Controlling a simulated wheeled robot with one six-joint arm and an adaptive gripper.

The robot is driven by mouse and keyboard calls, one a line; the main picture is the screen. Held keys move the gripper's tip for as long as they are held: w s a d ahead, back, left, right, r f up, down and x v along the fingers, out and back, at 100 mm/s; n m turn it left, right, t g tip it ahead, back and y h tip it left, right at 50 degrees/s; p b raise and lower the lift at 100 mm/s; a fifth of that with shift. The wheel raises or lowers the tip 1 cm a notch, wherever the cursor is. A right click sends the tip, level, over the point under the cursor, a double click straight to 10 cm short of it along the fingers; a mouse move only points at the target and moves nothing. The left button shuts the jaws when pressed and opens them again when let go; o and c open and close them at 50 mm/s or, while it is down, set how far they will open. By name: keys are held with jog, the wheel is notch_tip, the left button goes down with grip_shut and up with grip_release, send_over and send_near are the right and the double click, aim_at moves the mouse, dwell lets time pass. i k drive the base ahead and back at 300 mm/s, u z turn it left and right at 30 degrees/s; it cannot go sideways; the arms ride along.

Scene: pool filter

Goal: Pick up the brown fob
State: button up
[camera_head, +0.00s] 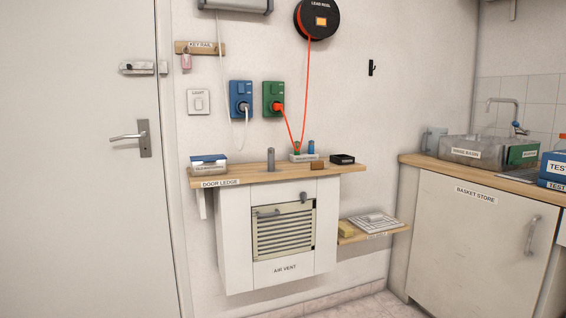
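A small flat brown piece (318,166), which looks like the brown fob, rests on the wooden door ledge (238,177). It lies right of the ledge's middle, near the front edge, between a grey upright cylinder (271,159) and a black open box (342,159). It is too small for me to make out its details. A pink fob or tag (186,62) hangs from the key rail (206,48) on the wall. My gripper is not in view.
A labelled holder (304,157) with green and blue items stands behind the brown piece. A blue-lidded tub (208,164) is at the ledge's left. Below are the air vent (283,232) and a lower shelf (380,233).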

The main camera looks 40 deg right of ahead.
aim_at(314, 165)
jog(key=z, duration=0.4)
jog(key=i, duration=1.05)
jog(key=z, duration=0.8)
